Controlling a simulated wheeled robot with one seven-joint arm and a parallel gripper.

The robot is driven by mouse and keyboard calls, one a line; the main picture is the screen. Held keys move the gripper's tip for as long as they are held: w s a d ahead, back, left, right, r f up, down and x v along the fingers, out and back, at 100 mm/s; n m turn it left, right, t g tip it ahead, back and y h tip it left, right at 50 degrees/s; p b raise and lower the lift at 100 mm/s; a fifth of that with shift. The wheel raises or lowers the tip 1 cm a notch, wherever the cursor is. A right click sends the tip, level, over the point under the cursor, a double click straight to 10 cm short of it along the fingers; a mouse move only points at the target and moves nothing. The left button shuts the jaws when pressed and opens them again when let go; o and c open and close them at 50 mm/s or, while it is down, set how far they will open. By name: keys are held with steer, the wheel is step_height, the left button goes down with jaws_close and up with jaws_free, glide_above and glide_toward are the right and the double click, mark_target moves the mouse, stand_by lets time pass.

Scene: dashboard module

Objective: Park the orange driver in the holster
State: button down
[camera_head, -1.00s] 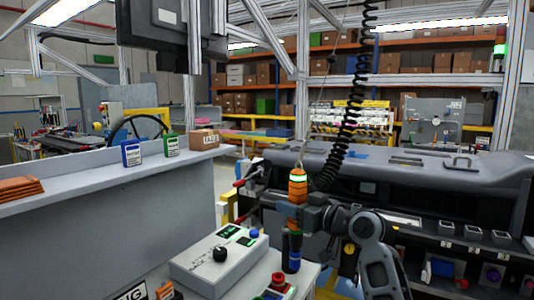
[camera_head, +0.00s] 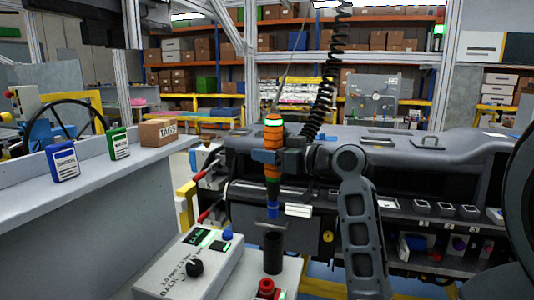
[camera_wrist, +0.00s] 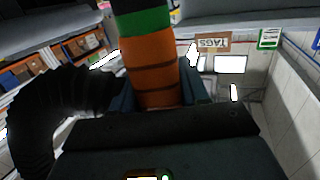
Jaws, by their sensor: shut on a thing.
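The orange driver (camera_head: 272,138) hangs upright in my gripper (camera_head: 270,157), with a green-lit top, a dark lower part and a blue tip. My gripper is shut around its orange body. The holster, seen as a dark upright tube (camera_head: 273,253), stands on the grey bench beside the control box. In the head view the blue tip shows just above the tube's rim, with a small gap; their depth alignment is unclear. In the wrist view the driver's orange and green body (camera_wrist: 152,60) fills the upper middle between the fingers; its tip and the holster are hidden.
A control box (camera_head: 190,264) with a black knob stands left of the tube, and a red button (camera_head: 266,287) is in front. A coiled black cable (camera_head: 322,85) hangs above the driver. The dashboard (camera_head: 420,150) lies behind my arm.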

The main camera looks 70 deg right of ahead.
mark_target(269, 212)
steer(key=shift+f, duration=0.1)
steer(key=shift+s+f+b, duration=0.1)
steer(key=shift+f+b, duration=6.65)
steer(key=shift+f, duration=1.1)
steer(key=shift+a+f, duration=0.1)
steer(key=shift+f, duration=0.05)
steer(key=shift+c, duration=2.4)
jaws_free()
steer(key=v, duration=0.7)
steer(key=shift+s+b, duration=0.4)
steer(key=shift+b, duration=0.05)
steer(key=shift+a, duration=0.1)
